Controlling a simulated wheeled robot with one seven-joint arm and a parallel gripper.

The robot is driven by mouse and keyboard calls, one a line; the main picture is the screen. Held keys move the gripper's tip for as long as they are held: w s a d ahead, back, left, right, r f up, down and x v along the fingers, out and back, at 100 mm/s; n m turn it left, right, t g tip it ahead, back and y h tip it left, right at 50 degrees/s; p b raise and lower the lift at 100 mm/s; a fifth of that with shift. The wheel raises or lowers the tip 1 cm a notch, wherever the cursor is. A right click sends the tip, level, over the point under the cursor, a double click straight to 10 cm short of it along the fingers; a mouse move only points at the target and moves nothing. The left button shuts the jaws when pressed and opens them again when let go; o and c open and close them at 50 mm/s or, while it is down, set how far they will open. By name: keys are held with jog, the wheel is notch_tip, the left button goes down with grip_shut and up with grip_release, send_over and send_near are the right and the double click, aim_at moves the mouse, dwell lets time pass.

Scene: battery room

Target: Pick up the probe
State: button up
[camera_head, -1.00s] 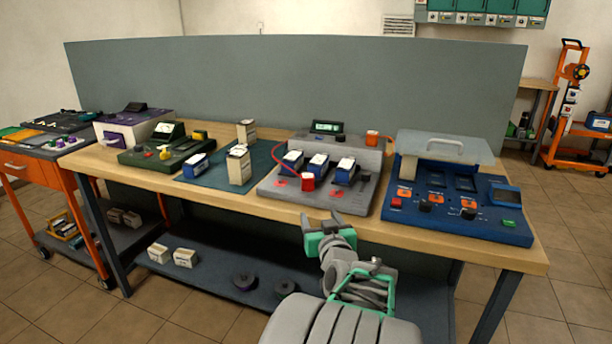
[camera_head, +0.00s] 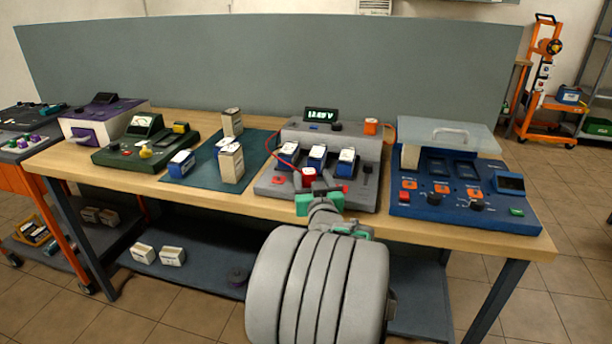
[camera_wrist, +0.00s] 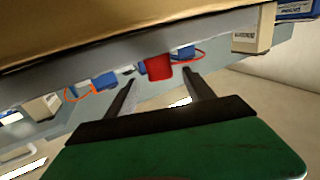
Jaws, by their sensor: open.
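The probe, a red cylinder with a red cable (camera_head: 309,176), is at the front of the grey test station (camera_head: 268,187). In the wrist view the red probe (camera_wrist: 157,69) appears between and beyond my two dark fingertips. My gripper (camera_head: 321,189) is at the front edge of the station, close to the probe. Its fingers (camera_wrist: 160,78) are apart with nothing between them. I cannot tell the exact gap to the probe. My arm hides part of the station's front.
Blue batteries (camera_head: 318,157) sit on the station just behind the probe. A lit display (camera_head: 321,115) and an orange-red block (camera_head: 371,127) are at its back. A blue console (camera_head: 455,208) stands right, a dark mat (camera_head: 205,172) left. The wooden bench edge (camera_head: 250,208) runs under my gripper.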

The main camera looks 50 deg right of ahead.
aim_at(310, 175)
jog(key=x, duration=0.4)
jog(key=shift+a+f, duration=0.1)
jog(key=shift+c, duration=0.5)
grip_shut()
